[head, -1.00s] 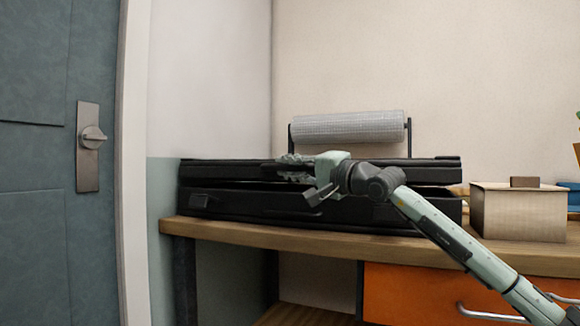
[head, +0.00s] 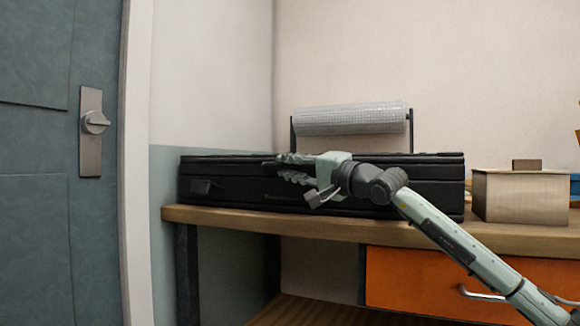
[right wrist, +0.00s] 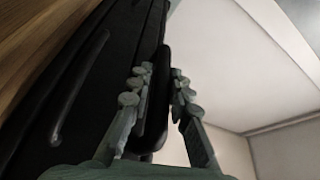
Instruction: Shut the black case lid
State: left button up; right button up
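The black case (head: 240,190) lies on the wooden table, and its lid (head: 225,162) is down, with no clear gap along the front in the head view. My right gripper (head: 286,167) is at the front of the case near the lid's edge. In the right wrist view its fingers (right wrist: 158,92) are apart, with a dark edge piece (right wrist: 157,105) of the case between them. That piece is close to one finger, and a light gap shows beside the other. The gripper and forearm hide part of the case front. My left gripper is not in view.
A roll in a dark holder (head: 350,120) stands behind the case. A light box (head: 525,196) with a brown knob stands to the right. An orange drawer (head: 420,280) is below the wooden table top (head: 230,223). A blue-grey door (head: 35,200) is at the left.

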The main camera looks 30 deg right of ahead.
jog(key=shift+o, duration=0.5)
jog(key=shift+w+f, duration=0.1)
jog(key=shift+f, duration=0.1)
jog(key=r, duration=1)
jog(key=shift+a+r, duration=0.15)
jog(key=shift+a, duration=0.05)
jog(key=shift+s, duration=0.2)
